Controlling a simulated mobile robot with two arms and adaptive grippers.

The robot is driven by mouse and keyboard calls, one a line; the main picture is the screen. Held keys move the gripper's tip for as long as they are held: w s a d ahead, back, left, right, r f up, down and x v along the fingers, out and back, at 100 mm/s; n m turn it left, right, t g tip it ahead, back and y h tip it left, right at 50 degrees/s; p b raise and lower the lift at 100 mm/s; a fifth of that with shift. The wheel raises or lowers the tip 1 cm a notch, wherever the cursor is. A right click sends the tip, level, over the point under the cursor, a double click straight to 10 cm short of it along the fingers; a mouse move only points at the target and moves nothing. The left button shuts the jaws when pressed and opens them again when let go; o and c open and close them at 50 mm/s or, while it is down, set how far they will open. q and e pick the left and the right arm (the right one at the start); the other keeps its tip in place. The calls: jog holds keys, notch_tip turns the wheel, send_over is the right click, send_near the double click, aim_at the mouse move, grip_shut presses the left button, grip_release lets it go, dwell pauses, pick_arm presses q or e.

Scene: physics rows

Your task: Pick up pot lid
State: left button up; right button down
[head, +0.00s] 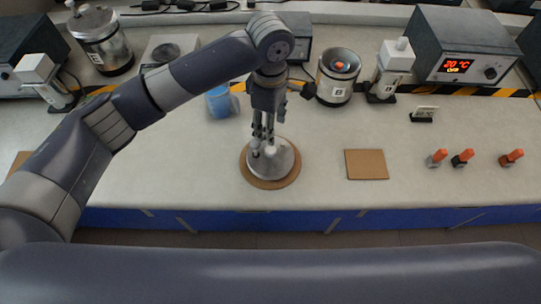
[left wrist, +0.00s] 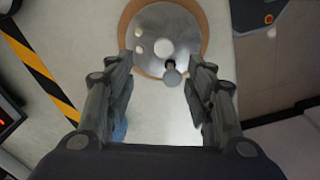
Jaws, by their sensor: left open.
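The pot lid (head: 285,165) is a round silver metal disc lying on a round cork mat (head: 265,184) near the front edge of the bench. In the left wrist view the lid (left wrist: 178,25) shows a small knob (left wrist: 171,73) with a dark stem. My left gripper (head: 262,146) points down over the lid and hides part of it. In the left wrist view its two fingers (left wrist: 161,65) are apart, with the knob between them, nearer the right finger. Whether they touch the knob I cannot tell. My right gripper is not in view.
A blue mug (head: 219,104) stands behind my left gripper. A metal pot (head: 337,82) with something orange inside stands behind right. A square cork mat (head: 366,164) lies to the right, with several orange-topped small items (head: 462,158) farther right. A heater box (head: 472,45) stands at the back.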

pick_arm(q)
send_over(271, 149)
jog(key=f, duration=0.4)
jog(key=shift+w+a+f, duration=0.15)
jog(key=shift+w+f, duration=0.1)
jog(key=shift+w, duration=0.05)
jog(key=shift+s+f+p, duration=0.15)
jog(key=shift+f+p, duration=0.35)
jog(key=shift+f, duration=0.85)
jog(key=shift+s+f+p, duration=0.15)
jog(key=shift+f+p, duration=0.3)
jog(key=shift+f, duration=0.85)
grip_shut()
